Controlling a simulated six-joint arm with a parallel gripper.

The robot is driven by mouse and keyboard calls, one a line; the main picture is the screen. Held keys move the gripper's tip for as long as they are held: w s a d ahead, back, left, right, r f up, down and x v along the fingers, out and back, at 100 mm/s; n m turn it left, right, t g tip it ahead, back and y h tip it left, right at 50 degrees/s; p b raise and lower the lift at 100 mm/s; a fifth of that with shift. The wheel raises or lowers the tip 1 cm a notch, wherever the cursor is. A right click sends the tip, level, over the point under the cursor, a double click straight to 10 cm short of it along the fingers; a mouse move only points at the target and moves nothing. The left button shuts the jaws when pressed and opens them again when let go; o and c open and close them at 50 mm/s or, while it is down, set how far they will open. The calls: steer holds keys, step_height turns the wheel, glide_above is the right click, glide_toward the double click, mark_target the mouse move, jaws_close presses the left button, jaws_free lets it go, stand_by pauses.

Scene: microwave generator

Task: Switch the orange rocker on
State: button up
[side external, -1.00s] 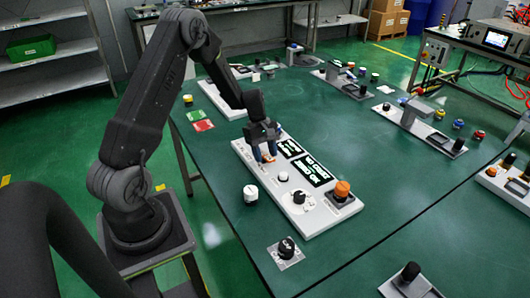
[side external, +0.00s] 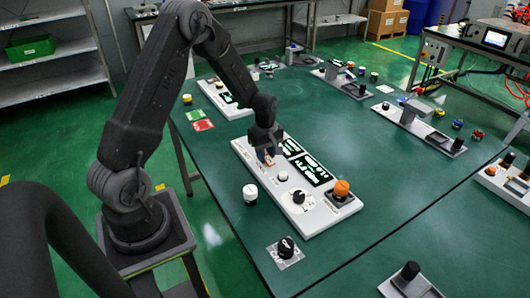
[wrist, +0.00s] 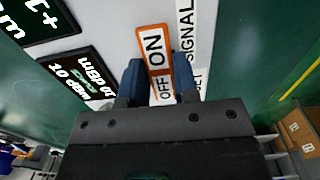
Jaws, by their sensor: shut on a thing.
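The orange rocker (wrist: 155,50) is an orange-framed white plate on a white panel (wrist: 108,28) in the wrist view. It is marked ON at its far end and OFF at its near end. My gripper (wrist: 160,84) has a blue finger on each side of the rocker near the OFF end and is shut on it. In the side view my gripper (side external: 265,157) points down at the panel's far left part, where it mostly hides the rocker. The rocker's tilt cannot be told.
The panel carries a white knob (side external: 299,197) and an orange knob (side external: 342,188). A white-topped button (side external: 250,193) stands on the green table beside it.

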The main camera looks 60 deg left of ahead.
mark_target(268, 158)
steer(key=shift+y, duration=0.5)
steer(key=o, duration=0.9)
steer(key=r, duration=0.9)
steer(key=d+r, duration=0.1)
steer(key=r, duration=0.3)
steer(key=shift+d+r, duration=0.1)
steer(key=shift+r, duration=0.3)
